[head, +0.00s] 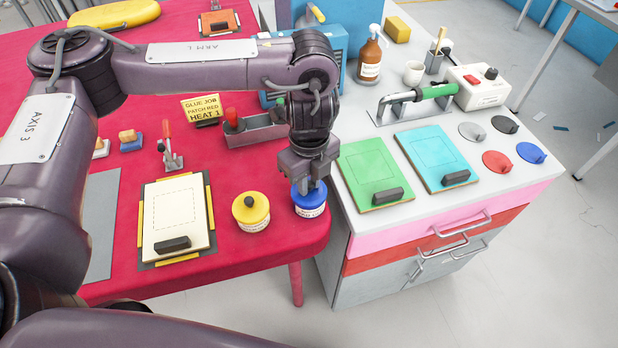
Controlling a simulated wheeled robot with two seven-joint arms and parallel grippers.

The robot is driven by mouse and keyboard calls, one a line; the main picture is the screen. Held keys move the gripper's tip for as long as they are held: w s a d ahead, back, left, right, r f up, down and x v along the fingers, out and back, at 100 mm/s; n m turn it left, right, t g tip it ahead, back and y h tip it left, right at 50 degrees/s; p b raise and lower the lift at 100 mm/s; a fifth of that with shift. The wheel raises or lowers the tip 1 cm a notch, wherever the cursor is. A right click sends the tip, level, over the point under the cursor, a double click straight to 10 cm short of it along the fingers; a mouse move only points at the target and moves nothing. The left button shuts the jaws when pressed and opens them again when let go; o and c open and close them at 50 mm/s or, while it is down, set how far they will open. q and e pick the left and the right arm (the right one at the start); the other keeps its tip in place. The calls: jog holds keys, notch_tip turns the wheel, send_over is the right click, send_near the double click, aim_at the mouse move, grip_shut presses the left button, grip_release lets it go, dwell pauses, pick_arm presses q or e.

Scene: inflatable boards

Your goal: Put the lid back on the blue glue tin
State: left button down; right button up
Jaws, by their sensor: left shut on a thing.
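The blue glue tin (311,211) stands near the front right corner of the red table, with a pale label on its side. The blue lid (309,189) is at its top, directly under my left gripper (308,183). My left gripper points down and is shut on the lid, with its fingers hiding the knob. I cannot tell whether the lid is seated on the rim or slightly above it. My right gripper is not in view.
A yellow tin (251,211) with a black-knobbed lid stands just left of the blue one. A cream board (175,215) lies further left. A grey tray (258,134) is behind. The cabinet with green (373,172) and turquoise (433,155) boards is close on the right.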

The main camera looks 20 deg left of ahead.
pick_arm(q)
jog(key=shift+p, duration=0.3)
dwell(0.4)
dwell(0.4)
jog(key=shift+f+p, duration=0.15)
jog(key=shift+p, duration=0.25)
dwell(0.8)
jog(key=c, duration=0.8)
grip_release()
jog(key=shift+o, duration=0.2)
jog(key=shift+r+p, duration=3.55)
jog(key=shift+p, duration=0.35)
